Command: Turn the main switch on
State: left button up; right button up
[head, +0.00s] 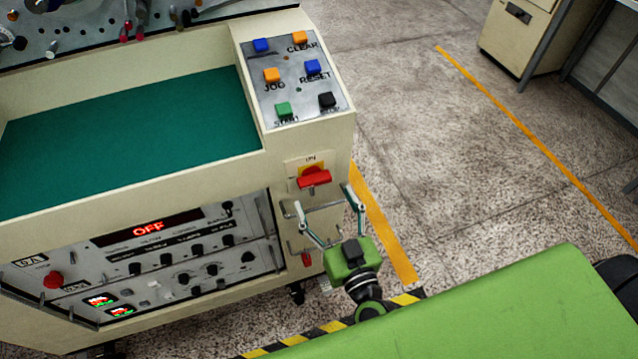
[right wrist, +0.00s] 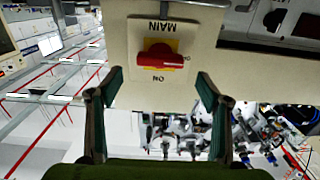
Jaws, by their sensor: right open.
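The main switch is a red rotary handle (head: 313,178) on a yellow plate on the front of the cream cabinet, below the push-button panel. It also shows in the right wrist view (right wrist: 160,57), upside down, with MAIN and ON lettering. The handle lies crosswise, in line with the small side label rather than with ON. My right gripper (head: 327,200) is open and empty in front of the switch. In the right wrist view its two fingers (right wrist: 158,80) stand either side of the handle, apart from it. My left gripper is not in view.
The cabinet's display (head: 148,229) reads OFF in red. A button panel (head: 290,85) with several coloured buttons sits above the switch. A red emergency-type button (head: 53,280) is at lower left. Open floor (head: 430,150) lies right of the cabinet, with a grey-legged bench at upper right.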

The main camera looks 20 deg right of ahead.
aim_at(316, 184)
jog(key=shift+w+a, duration=0.1)
jog(key=shift+w, duration=2.3)
jog(key=c, duration=1.1)
